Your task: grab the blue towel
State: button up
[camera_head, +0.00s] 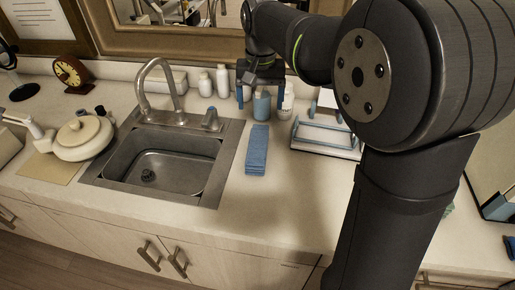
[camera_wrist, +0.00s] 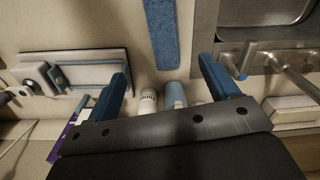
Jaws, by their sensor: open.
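The blue towel (camera_head: 257,150) lies on the counter just right of the sink, a long narrow folded strip. In the wrist view the towel (camera_wrist: 163,35) runs down from the top edge, and its near end is ahead of the gap between my fingers. My gripper (camera_head: 261,97) is open and empty, with its blue fingers spread. It is at the back of the counter, above and beyond the far end of the towel, apart from it. In the wrist view both fingers of my gripper (camera_wrist: 163,70) show, wide apart.
A blue bottle (camera_head: 261,106) and a white bottle (camera_head: 286,100) stand near my gripper. The sink (camera_head: 165,160) and faucet (camera_head: 160,85) are left of the towel. A white tray (camera_head: 325,140) is to its right. The counter in front of the towel is clear.

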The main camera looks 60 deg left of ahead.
jog(key=m, duration=0.1)
send_near(258, 142)
jog(key=f, duration=0.5)
jog(key=shift+w+d+f, duration=0.1)
jog(key=shift+d+f, duration=0.05)
jog(key=shift+d, duration=0.25)
jog(key=shift+a+f, duration=0.2)
jog(key=shift+f, duration=1.35)
jog(key=shift+a+f, duration=0.2)
jog(key=shift+f, duration=1.3)
jog(key=c, duration=1.1)
jog(key=shift+r, duration=0.15)
